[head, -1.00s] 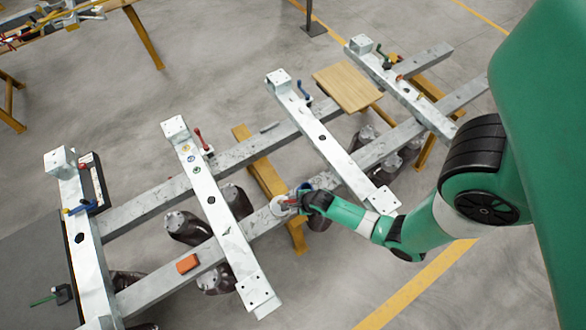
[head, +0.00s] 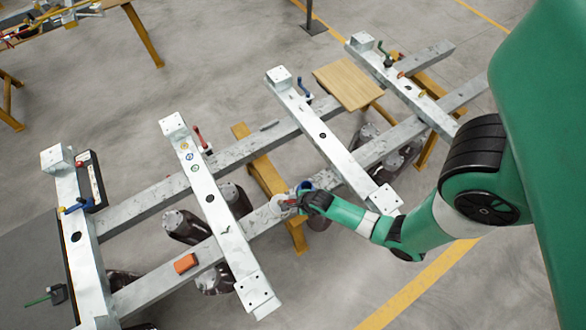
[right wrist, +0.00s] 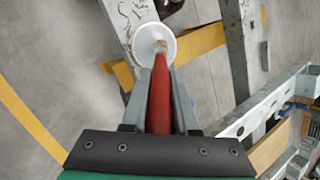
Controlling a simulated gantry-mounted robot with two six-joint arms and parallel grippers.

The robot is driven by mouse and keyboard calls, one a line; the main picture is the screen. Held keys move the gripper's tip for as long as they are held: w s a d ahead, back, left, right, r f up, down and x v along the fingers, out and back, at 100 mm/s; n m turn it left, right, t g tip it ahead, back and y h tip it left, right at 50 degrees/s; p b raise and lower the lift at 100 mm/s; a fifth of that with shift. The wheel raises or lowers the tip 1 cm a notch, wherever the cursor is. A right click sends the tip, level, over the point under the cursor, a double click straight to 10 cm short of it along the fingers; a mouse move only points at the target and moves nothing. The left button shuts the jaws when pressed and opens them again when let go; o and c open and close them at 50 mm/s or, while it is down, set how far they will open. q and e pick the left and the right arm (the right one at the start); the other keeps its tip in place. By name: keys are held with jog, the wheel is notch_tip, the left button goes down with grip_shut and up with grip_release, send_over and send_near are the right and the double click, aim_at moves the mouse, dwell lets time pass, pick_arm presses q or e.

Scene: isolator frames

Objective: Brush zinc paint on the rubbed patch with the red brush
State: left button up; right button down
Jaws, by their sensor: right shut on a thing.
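My right gripper (head: 297,199) is shut on the red handle of the brush, which shows large between the fingers in the right wrist view (right wrist: 159,90). The brush's far end is in a round white pot (right wrist: 170,35), so its bristles are hidden. In the head view the pot (head: 278,204) is partly covered by the gripper, over the near long steel beam. A small dark mark (head: 226,230) shows on the pale crossbar left of the pot; I cannot tell whether it is the rubbed patch. My left gripper is not in view.
An orange block (head: 185,262) lies on the near beam at left. Clamps with a red handle (head: 201,138) and a blue handle (head: 76,206) stand on the crossbars. A wooden board (head: 346,84) lies at upper right. Dark bags sit beneath the frame.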

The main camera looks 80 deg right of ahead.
jog(key=shift+s+f+b, duration=0.1)
jog(key=shift+f+b, duration=0.3)
jog(key=shift+f, duration=0.2)
dwell(1.2)
notch_tip(320, 180, up, 7)
jog(key=p, duration=0.7)
jog(key=shift+r, duration=0.15)
